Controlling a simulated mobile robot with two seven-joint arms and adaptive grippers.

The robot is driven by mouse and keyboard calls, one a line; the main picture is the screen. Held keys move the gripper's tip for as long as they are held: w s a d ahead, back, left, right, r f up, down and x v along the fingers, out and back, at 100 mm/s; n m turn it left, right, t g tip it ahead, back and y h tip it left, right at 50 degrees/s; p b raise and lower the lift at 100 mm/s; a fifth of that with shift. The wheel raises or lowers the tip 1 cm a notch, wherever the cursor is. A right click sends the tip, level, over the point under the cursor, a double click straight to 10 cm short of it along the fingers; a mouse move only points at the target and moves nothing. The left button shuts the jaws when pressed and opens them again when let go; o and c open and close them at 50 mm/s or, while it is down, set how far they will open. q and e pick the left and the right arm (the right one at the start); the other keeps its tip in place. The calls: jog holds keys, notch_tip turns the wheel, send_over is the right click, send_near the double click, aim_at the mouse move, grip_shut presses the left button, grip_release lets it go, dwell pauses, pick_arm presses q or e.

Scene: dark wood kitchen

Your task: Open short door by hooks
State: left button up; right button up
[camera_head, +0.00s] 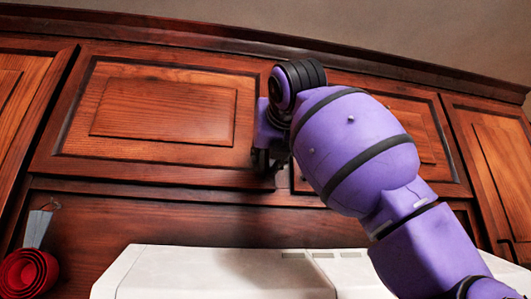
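Two short, wide dark wood cabinet doors sit side by side above a white hood. The left short door (165,108) shows almost whole and looks shut or nearly so. The right short door (432,120) is partly behind my purple arm.
The white hood (215,273) juts out below the doors. Red round nested cups (27,273) hang at the lower left. A taller cabinet door (503,165) stands at the right, another (20,105) at the left. The space before the left door is clear.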

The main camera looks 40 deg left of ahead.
pick_arm(q)
jog(key=shift+c, duration=0.6)
grip_shut()
jog(key=shift+d, duration=0.1)
